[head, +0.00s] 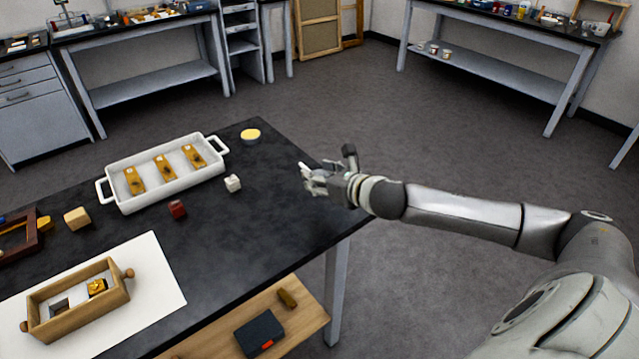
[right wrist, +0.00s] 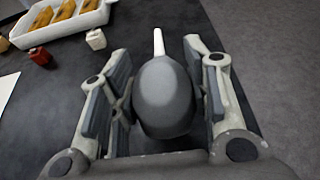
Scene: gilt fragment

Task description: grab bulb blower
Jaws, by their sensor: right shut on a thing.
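The bulb blower (right wrist: 163,98) is a dark grey rounded bulb with a thin white nozzle pointing away, seen in the right wrist view. My right gripper (right wrist: 160,85) is shut on it, with a finger on each side of the bulb. In the head view my right gripper (head: 318,178) is over the right edge of the black table (head: 270,215); the bulb is mostly hidden there by the gripper. Whether the blower touches the table I cannot tell. My left gripper is not in view.
A white tray (head: 120,168) with several gold pieces stands at the back of the table. Near it are a white block (head: 233,183), a red block (head: 177,209) and a yellow-topped dish (head: 250,135). A wooden box (head: 75,310) sits on a white sheet at the front left.

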